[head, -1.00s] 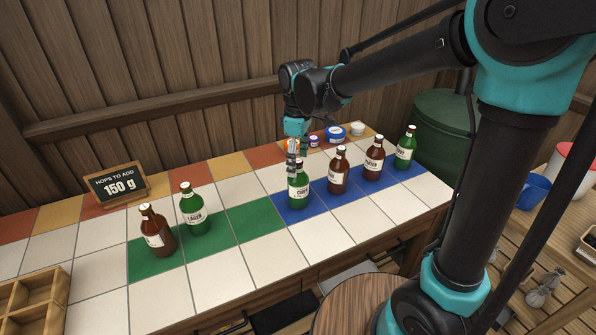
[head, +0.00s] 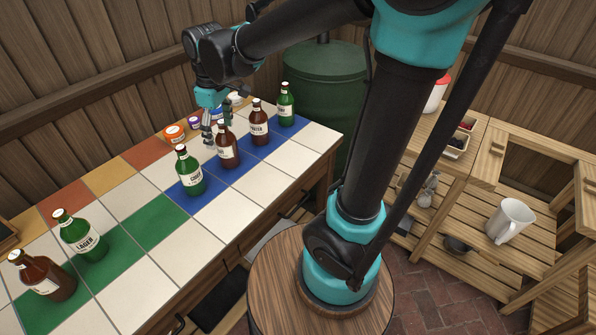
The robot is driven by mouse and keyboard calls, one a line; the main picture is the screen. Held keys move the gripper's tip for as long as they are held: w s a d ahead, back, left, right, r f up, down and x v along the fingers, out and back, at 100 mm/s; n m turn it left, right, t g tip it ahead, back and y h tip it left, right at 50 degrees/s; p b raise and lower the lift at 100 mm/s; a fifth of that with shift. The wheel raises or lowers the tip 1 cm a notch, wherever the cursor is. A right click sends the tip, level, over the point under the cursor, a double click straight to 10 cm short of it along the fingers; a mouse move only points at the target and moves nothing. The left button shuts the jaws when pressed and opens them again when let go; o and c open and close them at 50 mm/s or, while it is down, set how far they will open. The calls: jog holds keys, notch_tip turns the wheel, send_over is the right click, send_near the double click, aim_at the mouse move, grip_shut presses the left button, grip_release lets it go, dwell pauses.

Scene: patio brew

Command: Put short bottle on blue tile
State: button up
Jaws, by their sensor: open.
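A green bottle labelled cider (head: 189,176) stands upright on the left end of the blue tiles (head: 208,198). A brown bottle (head: 227,151), a brown porter bottle (head: 258,126) and another green bottle (head: 286,107) stand farther along the blue tiles. A green lager bottle (head: 82,239) and a brown bottle (head: 45,279) stand on the green tiles at left. I cannot tell by height which is the short one. My gripper (head: 216,126) is open and empty, fingers down, behind and right of the cider bottle, apart from it. The brown bottle partly overlaps its right finger.
Small tubs, one with an orange lid (head: 174,133), sit along the back edge. A green tile (head: 154,222) left of the cider bottle is bare. White tiles (head: 238,221) in front are clear. A green barrel (head: 322,75) stands beyond the counter's right end.

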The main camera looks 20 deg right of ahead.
jog(key=s+d+f+m+t, duration=0.1)
jog(key=s+d+f+m, duration=0.2)
jog(key=d, duration=0.4)
jog(key=s+d+f+m+t, duration=0.1)
jog(key=s+d+f+m, duration=0.3)
jog(key=d, duration=0.3)
jog(key=s+d+f+m+t, duration=0.1)
jog(key=s+d+f+m, duration=0.2)
jog(key=d, duration=0.4)
notch_tip(320, 180, down, 3)
jog(key=shift+s+r+m+h, duration=0.15)
jog(key=shift+s+m+h, duration=0.15)
jog(key=shift+m, duration=0.5)
